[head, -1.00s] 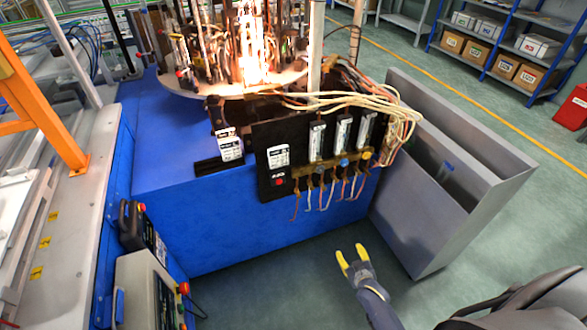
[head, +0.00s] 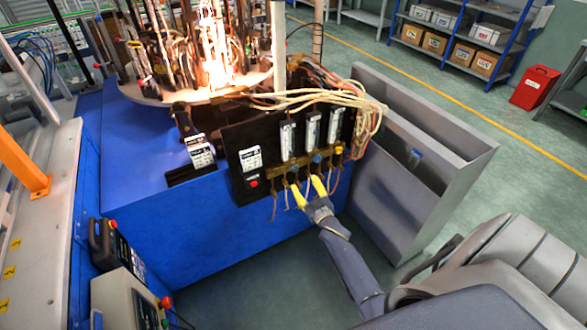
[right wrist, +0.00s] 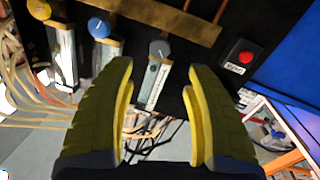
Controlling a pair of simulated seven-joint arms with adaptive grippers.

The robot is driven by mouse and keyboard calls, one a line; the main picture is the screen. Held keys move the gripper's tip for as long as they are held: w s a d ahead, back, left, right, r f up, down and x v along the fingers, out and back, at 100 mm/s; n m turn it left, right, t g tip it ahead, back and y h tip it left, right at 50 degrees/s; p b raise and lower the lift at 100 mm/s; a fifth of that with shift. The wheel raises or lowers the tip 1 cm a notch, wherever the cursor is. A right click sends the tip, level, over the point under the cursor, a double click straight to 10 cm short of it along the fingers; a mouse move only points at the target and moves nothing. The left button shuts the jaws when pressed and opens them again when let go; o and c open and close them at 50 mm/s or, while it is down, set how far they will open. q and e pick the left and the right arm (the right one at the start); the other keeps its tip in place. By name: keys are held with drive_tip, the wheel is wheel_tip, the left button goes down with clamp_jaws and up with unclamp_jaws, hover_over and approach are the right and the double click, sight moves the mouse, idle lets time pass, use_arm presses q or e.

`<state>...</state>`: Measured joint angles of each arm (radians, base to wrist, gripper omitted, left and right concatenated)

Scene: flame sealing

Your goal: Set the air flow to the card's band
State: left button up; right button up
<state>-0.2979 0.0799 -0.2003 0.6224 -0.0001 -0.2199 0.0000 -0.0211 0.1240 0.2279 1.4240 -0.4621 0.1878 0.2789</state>
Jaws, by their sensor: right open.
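The black flow panel (head: 238,185) hangs on the front of the blue machine. It carries three upright clear flow meters, a left one (head: 287,139), a middle one (head: 313,131) and a right one (head: 335,125). In the right wrist view a grey knob (right wrist: 159,48), a blue knob (right wrist: 98,27) and a yellow knob (right wrist: 39,9) sit along the meters' ends. My right gripper (head: 308,191) has yellow fingers, open and empty, just below the panel. In the wrist view its fingertips (right wrist: 160,70) flank the grey knob without visible contact. A white card (head: 202,154) stands left of the panel; its text is unreadable. My left gripper is out of view.
A white label (head: 250,158) and red button (head: 254,184) are on the panel's left. Thin hoses hang below the meters. A grey metal bin (head: 440,185) stands to the right. Flames burn on the round table (head: 165,101) above. Floor in front is clear.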

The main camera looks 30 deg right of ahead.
sight(295, 169)
drive_tip(key=w, duration=0.3)
drive_tip(key=w+d, duration=0.1)
drive_tip(key=w, duration=0.6)
drive_tip(key=shift+w+d, duration=0.3)
drive_tip(key=shift+d, duration=0.05)
clamp_jaws()
